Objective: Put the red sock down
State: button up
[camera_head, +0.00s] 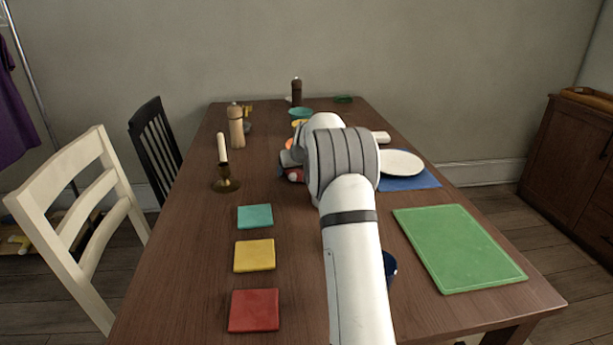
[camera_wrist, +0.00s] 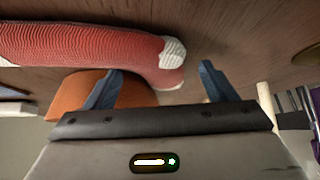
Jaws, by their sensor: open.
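The red sock (camera_wrist: 85,45) is ribbed, with white patches at its bent end. In the wrist view it stretches from the left edge to the space by the fingertips, against the wooden table (camera_wrist: 235,30). My gripper (camera_wrist: 161,70) is open, its two blue fingers apart. The sock's bent end shows near the left finger and between the two; I cannot tell whether they touch. In the head view only a small red and white part of the sock (camera_head: 293,175) shows left of my arm, at table level; my arm hides the rest and the gripper.
An orange bowl-like thing (camera_wrist: 70,105) is close to the sock. A plate (camera_head: 401,163) and green board (camera_head: 455,246) lie right. Teal, yellow and red squares (camera_head: 254,310) lie front left.

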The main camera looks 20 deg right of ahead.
jog(key=shift+c, duration=0.4)
jog(key=c, duration=1.1)
jog(key=shift+o, duration=0.2)
jog(key=shift+r, duration=0.1)
